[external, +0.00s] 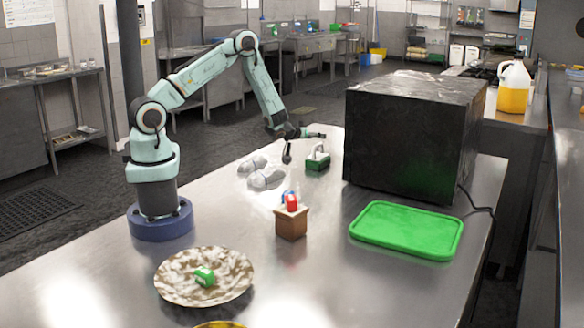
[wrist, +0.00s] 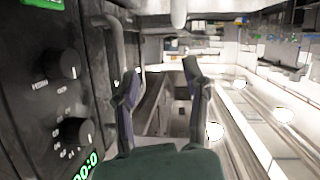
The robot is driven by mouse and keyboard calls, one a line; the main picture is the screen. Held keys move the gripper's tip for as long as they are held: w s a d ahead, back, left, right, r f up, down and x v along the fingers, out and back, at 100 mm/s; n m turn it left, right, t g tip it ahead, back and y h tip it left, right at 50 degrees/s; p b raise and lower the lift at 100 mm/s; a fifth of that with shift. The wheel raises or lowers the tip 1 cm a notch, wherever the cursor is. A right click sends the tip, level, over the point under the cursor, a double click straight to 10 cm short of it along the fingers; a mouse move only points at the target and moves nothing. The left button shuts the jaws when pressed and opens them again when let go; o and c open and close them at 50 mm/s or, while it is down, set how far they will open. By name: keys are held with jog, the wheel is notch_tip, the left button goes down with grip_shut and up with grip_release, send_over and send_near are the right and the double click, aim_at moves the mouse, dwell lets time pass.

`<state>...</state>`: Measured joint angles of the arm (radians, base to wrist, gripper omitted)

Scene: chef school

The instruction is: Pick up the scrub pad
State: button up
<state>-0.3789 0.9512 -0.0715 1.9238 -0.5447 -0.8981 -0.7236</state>
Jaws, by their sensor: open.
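The scrub pad (external: 317,164) appears to be the dark green block with a pale handle on the steel table, left of the black oven. My gripper (external: 304,146) is just above and to the left of it in the external view. Its fingers are spread, one over the table beside the pad and one reaching right above it. In the wrist view my gripper (wrist: 162,85) is open with nothing between the fingertips. I cannot make out the pad in that view.
The black oven (external: 408,138) stands close right; its knobbed panel (wrist: 70,90) fills the wrist view's left. White rounded items (external: 265,178) lie left of the pad. A brown box (external: 291,224), green tray (external: 405,231) and patterned plate (external: 175,280) stand nearer.

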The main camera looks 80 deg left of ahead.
aim_at(319, 146)
jog(key=f, duration=0.1)
jog(key=s+a+f, duration=0.1)
jog(key=f, duration=0.1)
jog(key=shift+s+a+g, duration=0.2)
jog(key=shift+a+g, duration=0.05)
jog(key=shift+g, duration=0.15)
jog(key=x, duration=0.6)
jog(key=shift+w, duration=0.1)
grip_shut()
